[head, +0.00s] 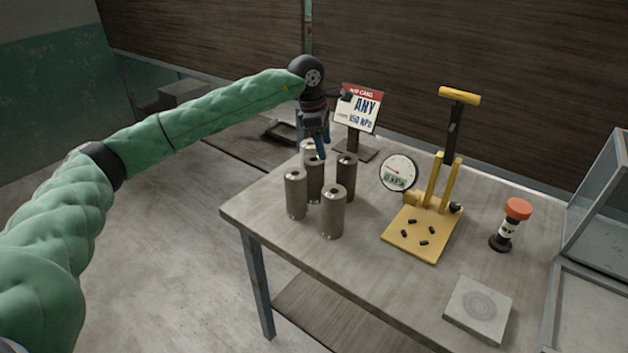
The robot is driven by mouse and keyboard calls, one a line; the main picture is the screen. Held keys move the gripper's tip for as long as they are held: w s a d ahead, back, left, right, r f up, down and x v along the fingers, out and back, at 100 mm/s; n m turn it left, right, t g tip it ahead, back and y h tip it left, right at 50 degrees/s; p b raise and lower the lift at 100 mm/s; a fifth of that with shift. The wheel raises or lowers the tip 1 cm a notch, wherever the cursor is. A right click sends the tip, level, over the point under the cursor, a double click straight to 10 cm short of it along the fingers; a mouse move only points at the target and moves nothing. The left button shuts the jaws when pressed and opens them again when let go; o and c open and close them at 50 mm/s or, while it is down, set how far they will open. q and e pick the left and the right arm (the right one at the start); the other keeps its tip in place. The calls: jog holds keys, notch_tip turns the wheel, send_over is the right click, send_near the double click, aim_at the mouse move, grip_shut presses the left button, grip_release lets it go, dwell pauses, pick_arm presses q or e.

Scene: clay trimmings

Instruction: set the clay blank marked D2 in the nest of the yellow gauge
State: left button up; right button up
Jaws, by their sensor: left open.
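Several grey-brown clay cylinders stand upright in a cluster on the table: a front-left one (296,197), a front one (333,215), a right one (347,180), a middle one (315,182) and a paler back one (307,147). I can read no D2 mark on any of them. The yellow gauge (396,243) stands to their right, with a round dial (398,172) and an upright lever. Its nest, between short black pegs on the base, is empty. My left gripper (318,150) is open, pointing down over the back of the cluster, partly hiding the back cylinder. My right gripper is out of view.
A glass-sided case (600,215) bounds the right. The table's (270,215) front middle is clear.

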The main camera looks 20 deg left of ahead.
aim_at(313, 159)
pick_arm(q)
jog(key=shift+s+a+f+m+g+y, duration=0.2)
jog(key=shift+s+a+m+g+y, duration=0.3)
jog(key=shift+s+a+m, duration=0.4)
jog(key=shift+a+m, duration=0.1)
jog(key=shift+m, duration=0.5)
jog(key=shift+f+p, duration=0.4)
jog(key=shift+f, duration=1.25)
notch_tip(313, 159, down, 2)
jog(key=shift+a+p, duration=0.1)
jog(key=shift+p, duration=0.8)
notch_tip(313, 159, down, 2)
jog(key=shift+f, duration=0.3)
jog(key=c, duration=1)
jog(key=shift+r, duration=0.15)
jog(key=shift+c, duration=0.8)
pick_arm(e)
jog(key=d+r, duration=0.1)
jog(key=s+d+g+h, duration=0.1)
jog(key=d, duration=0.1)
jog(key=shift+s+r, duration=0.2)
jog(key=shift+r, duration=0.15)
